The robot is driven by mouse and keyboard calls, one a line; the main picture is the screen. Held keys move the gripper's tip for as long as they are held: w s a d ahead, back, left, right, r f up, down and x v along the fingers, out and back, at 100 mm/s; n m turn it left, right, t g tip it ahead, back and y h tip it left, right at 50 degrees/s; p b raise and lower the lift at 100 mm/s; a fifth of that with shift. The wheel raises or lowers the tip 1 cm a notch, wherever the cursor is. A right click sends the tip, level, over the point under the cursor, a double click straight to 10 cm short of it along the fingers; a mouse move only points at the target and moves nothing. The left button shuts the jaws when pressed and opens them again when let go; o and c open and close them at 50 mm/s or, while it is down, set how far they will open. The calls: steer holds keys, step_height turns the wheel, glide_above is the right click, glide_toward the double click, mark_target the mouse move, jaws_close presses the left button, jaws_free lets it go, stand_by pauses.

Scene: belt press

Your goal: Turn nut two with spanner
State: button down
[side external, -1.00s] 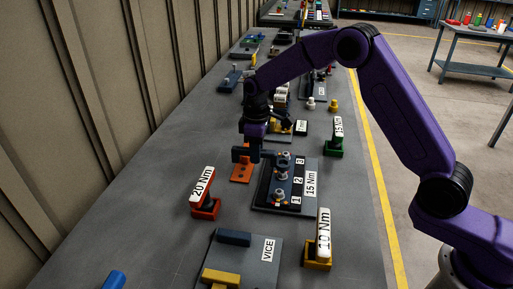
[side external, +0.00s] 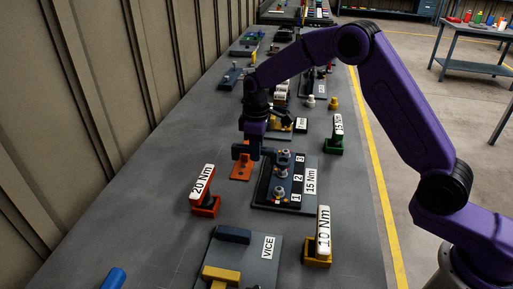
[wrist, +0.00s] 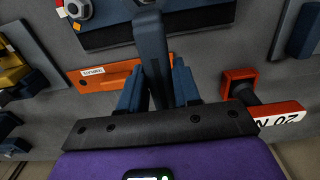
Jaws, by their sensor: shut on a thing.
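My gripper (side external: 253,150) is shut on the dark blue-grey spanner (wrist: 154,45), whose handle stands between the blue fingers (wrist: 157,92) in the wrist view. The spanner reaches from my gripper toward the nut block (side external: 262,190), a dark strip on a grey plate marked 1, 2, 3 and 15 Nm. Nut two (side external: 281,171) is the middle one, between nut one (side external: 279,191) and nut three (side external: 284,156). The spanner's head is partly hidden, so I cannot tell whether it sits around a nut. A nut (wrist: 76,8) shows at the wrist view's top left.
The red 20 Nm tool stand (side external: 207,208) is at the near left, the yellow 10 Nm stand (side external: 318,258) at the near right, the green stand (side external: 334,147) at the far right. The vice plate (side external: 262,262) is in front.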

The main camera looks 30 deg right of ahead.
steer(key=shift+f, duration=1.55)
stand_by(1.0)
